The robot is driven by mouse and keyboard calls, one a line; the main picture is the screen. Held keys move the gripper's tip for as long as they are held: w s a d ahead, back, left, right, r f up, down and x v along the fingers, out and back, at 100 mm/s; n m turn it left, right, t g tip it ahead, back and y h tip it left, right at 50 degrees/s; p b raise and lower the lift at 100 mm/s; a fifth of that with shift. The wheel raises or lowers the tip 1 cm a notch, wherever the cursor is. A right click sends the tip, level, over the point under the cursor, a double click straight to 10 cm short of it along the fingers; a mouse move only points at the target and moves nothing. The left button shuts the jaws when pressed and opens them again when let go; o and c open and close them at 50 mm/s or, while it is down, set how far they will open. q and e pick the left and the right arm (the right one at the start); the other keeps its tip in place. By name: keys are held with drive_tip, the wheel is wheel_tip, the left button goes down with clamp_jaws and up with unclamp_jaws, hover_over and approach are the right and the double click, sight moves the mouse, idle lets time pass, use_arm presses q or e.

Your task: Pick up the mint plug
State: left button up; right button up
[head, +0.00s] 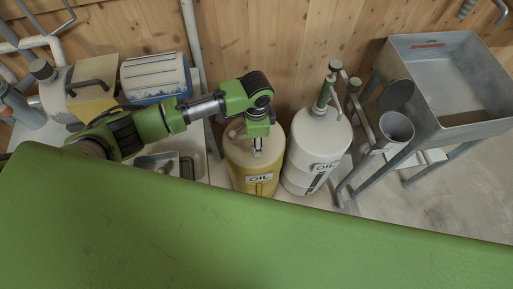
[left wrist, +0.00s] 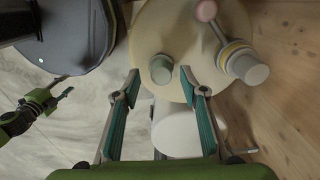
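The mint plug (left wrist: 161,69) is a short, pale grey-green cylinder standing on the round top of a cream-yellow oil container (left wrist: 185,40). In the head view the yellow container (head: 247,172) stands left of the white one, and my left gripper (head: 257,146) is over its top, hiding the plug. In the left wrist view my left gripper (left wrist: 160,78) is open, its two teal-padded fingers spread on either side of the plug, with gaps showing on both sides. My right gripper (left wrist: 62,90) shows small at the left of that view, its fingers apart and empty.
A white oil container (head: 314,150) with a green-handled pump is just right. A wooden wall (head: 300,40) is behind.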

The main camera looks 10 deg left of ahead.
use_arm(q)
drive_tip(key=shift+w+f, duration=0.1)
drive_tip(key=shift+f, duration=1.3)
drive_tip(key=c, duration=1)
drive_tip(key=shift+c, duration=0.5)
